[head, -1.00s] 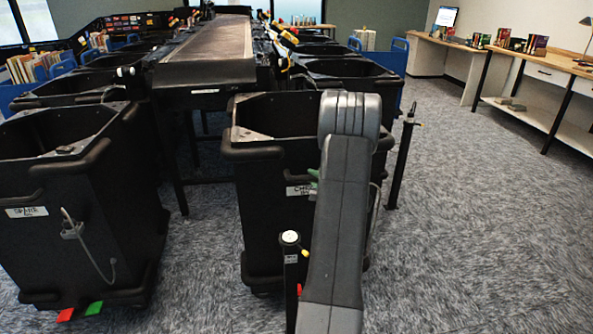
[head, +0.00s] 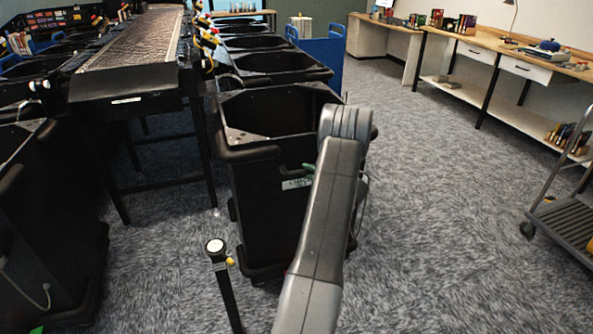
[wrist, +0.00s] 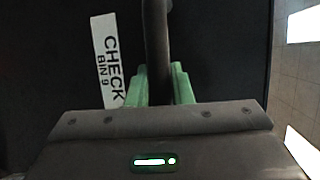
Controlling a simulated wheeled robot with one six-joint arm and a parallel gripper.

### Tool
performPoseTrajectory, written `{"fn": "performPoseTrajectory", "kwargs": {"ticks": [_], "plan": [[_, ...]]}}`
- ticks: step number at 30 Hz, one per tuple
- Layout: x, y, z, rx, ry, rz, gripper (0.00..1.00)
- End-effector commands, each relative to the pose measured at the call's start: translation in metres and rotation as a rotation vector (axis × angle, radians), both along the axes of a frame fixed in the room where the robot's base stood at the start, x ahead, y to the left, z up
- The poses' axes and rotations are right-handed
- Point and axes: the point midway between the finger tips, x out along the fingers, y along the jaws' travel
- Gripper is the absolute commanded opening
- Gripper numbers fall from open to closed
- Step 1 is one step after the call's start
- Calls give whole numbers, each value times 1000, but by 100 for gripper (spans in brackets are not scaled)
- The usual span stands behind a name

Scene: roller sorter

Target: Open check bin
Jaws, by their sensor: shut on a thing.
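The check bin (head: 262,205) is a tall, black, open-topped bin in the middle of the head view, with a white label (head: 297,184) on its front. In the wrist view the label (wrist: 108,62) reads "CHECK BIN 9". My gripper (wrist: 157,82) has green fingers on both sides of a dark upright bar, the bin's handle (wrist: 156,35), and is shut on it. In the head view my arm hides most of the gripper and handle; only a bit of green finger shows beside the arm.
The conveyor (head: 130,45) ends left of the bin. A thin post with a white top (head: 215,246) stands in front, left of the bin. Another black bin (head: 45,225) is at far left. A grey cart (head: 570,215) is at right. Carpet (head: 450,200) is clear between.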

Motion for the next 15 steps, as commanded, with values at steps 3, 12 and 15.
{"fn": "performPoseTrajectory", "kwargs": {"ticks": [3,12,15], "plan": [[3,-16,-1,0,5,1,0],[9,-32,-2,0,5,5,0],[9,-33,-3,0,5,6,0]]}}
